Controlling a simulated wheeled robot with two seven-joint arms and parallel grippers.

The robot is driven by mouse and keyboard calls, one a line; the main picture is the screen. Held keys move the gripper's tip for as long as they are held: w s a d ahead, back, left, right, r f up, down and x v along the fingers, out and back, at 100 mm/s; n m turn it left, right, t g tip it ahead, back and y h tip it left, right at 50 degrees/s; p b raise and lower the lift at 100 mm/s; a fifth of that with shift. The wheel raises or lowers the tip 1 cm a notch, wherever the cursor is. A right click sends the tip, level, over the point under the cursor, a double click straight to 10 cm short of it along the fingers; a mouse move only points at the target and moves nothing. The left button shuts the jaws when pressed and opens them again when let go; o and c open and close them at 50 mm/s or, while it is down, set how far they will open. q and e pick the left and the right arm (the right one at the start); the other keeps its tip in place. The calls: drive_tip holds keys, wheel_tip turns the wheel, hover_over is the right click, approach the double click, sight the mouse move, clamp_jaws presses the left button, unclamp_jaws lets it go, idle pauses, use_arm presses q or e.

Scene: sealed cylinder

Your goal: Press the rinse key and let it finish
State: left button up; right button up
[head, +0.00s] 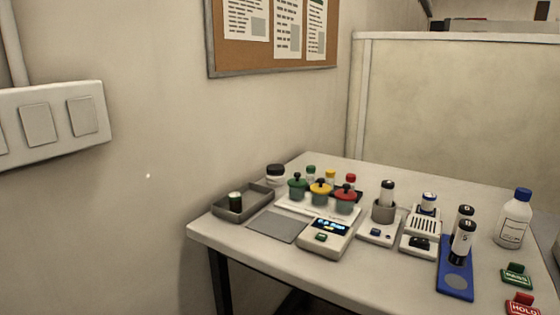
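No label reading rinse can be made out, so I cannot tell which key is the rinse key. A white device with a lit display (327,240) has a green key (321,237) on its front. To its right, a small white unit (377,238) has a blue key (375,232) and a grey cup (384,211) with a dark-capped cylinder (387,190) standing in it. Further right, a white vented unit (423,224) has a dark key or switch (419,243) in front and a blue-and-white vial at its back. Neither of my grippers is in view.
Three lidded pots, green (297,187), yellow (320,192) and red (345,198), stand behind. A grey tray (229,212) holds a dark vial. A blue stand (454,280), white bottle (514,220), PASS block (516,276) and HOLD block (522,306) are right. The grey mat (277,226) is bare.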

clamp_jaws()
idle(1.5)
